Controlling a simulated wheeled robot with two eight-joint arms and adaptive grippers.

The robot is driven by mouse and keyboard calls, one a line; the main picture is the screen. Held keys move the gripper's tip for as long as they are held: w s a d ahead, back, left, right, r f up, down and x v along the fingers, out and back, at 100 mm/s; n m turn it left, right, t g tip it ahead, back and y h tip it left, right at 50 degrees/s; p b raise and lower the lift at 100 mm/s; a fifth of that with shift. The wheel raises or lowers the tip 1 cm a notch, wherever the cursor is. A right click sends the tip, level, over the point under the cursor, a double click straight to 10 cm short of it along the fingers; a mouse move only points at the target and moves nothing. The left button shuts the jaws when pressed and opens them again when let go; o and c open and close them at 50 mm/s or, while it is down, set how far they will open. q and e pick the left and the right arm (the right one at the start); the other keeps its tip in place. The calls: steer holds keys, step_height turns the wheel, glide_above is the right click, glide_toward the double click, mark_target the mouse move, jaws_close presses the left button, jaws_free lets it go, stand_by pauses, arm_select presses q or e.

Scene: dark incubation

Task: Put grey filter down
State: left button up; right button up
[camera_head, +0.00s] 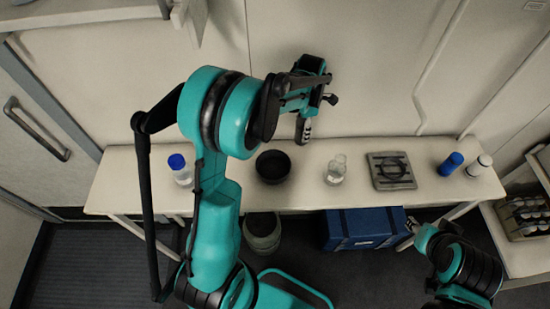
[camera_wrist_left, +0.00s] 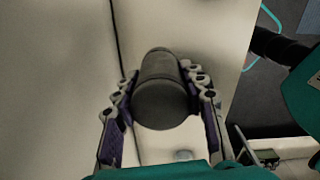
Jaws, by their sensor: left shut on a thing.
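The grey filter (camera_wrist_left: 165,100) is a dark grey cylinder in the left wrist view, lying between the two purple-padded fingers of my left gripper (camera_wrist_left: 159,78). The fingers are shut on its sides. In the head view my left gripper (camera_head: 304,122) is above the back of the white table (camera_head: 232,196), in front of the wall.
On the table stand a blue-capped bottle (camera_head: 180,170), a dark bowl (camera_head: 272,167), a clear flask (camera_head: 337,170), a flat grey plate (camera_head: 391,172), a blue bottle (camera_head: 450,164) and a white bottle (camera_head: 479,166). A blue box (camera_head: 362,229) is below. Bare tabletop separates bowl and flask.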

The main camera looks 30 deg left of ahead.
arm_select(q)
steer(key=s+a+f, duration=0.2)
steer(key=s+f, duration=0.1)
steer(key=s+a+f, duration=0.2)
steer(key=s+f, duration=0.1)
steer(key=f, duration=0.1)
steer(key=s+a+f, duration=0.1)
steer(key=s+f, duration=0.2)
steer(key=shift+s+a+f+b, duration=0.3)
steer(key=shift+s+a+b, duration=0.05)
steer(key=shift+s+a, duration=0.05)
steer(key=shift+s+r, duration=0.1)
steer(key=shift+f, duration=0.2)
steer(key=o, duration=1.2)
steer(key=shift+r, duration=0.1)
